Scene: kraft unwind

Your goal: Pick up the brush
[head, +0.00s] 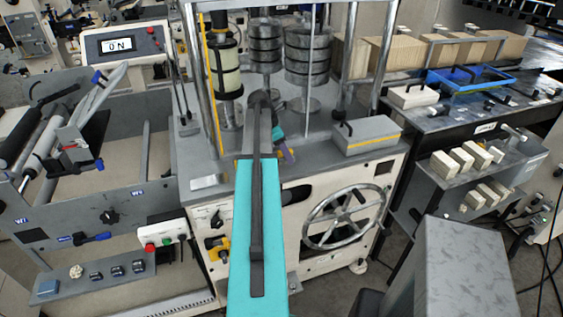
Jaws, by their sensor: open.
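I cannot make out the brush for certain in the head view; several small tools on the right bench are too small to tell apart. My arm reaches forward over the machine's grey deck (215,178). My gripper (289,157), open, is at the small purple end beyond my turquoise and grey arm links, over the front of the deck. Its fingers are tiny and partly hidden, and nothing shows held in it. My arm covers part of the deck and the machine front.
A grey block with a black handle (366,136) sits on the deck's right. Stacked dark discs (310,52) and upright posts stand behind. A blue tray (455,87) and a handled white block (413,97) are on the right bench. A handwheel (343,217) projects from the front.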

